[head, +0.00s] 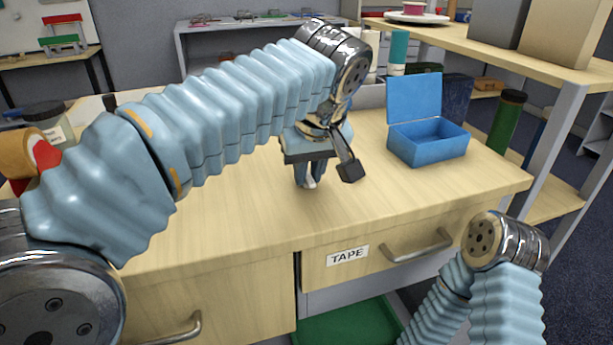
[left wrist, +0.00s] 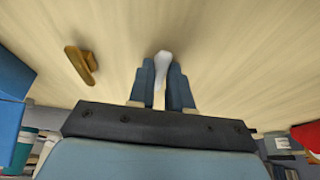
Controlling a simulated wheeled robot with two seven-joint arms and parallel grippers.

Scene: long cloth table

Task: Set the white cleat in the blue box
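The white cleat (head: 309,183) shows as a small pale piece between the fingertips of my left gripper (head: 309,174), low over the wooden table. In the left wrist view the white cleat (left wrist: 163,62) sits between the two blue-grey fingers (left wrist: 162,85), which look closed on its sides; its end sticks out past the tips. I cannot tell whether it touches the table. The blue box (head: 428,150) stands at the table's right side, its hinged lid up and open. My right arm is at the lower right; its gripper is out of view.
A brown cleat (left wrist: 82,66) lies on the table near the left gripper. The tabletop (head: 400,190) in front of the box is clear. A drawer labelled TAPE (head: 348,256) is below.

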